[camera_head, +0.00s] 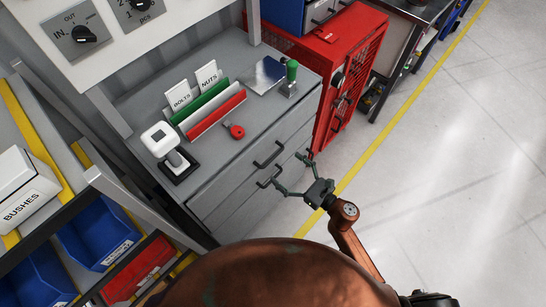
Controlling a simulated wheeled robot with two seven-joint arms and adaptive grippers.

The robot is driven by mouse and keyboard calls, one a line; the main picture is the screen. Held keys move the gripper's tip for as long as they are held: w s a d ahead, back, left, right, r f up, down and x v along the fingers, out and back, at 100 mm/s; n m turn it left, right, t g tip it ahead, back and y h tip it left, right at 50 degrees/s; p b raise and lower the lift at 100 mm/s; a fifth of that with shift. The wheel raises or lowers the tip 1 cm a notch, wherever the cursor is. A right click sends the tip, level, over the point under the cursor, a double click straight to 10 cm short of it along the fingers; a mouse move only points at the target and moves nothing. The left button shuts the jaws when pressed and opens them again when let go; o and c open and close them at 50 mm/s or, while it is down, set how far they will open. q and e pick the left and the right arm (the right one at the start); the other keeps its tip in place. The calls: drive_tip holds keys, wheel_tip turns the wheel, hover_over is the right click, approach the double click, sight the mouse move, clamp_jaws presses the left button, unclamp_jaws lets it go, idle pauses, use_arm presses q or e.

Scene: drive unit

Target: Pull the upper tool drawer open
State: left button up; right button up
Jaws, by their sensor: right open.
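The grey tool cabinet (150,105) stands in the middle of the view with drawers in its front. The upper tool drawer (232,183) looks shut, flush with the cabinet front. Its dark bar handle (268,155) shows clear. A second dark handle (266,181) sits below it on the lower drawer. My right gripper (288,169) is open and empty in front of the drawers, its fingers spread toward the cabinet. One fingertip appears close to the lower handle; I cannot tell whether they touch. My left gripper is not in view.
On the cabinet top are BOLTS and NUTS cards (179,95), green and red bars, a red round-headed item (237,131), a green-handled item (290,77) and a white-topped device (160,139). A red cabinet (335,85) stands right. Blue bins (97,232) are lower left. Floor right is clear.

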sight(274, 157)
drive_tip(key=shift+o, duration=1.1)
drive_tip(key=x, duration=0.6)
drive_tip(key=shift+w+a+f, duration=0.1)
drive_tip(key=shift+w+a, duration=0.15)
drive_tip(key=shift+w, duration=0.05)
drive_tip(key=shift+c, duration=0.4)
drive_tip(key=c, duration=1.2)
drive_tip(key=shift+c, duration=0.2)
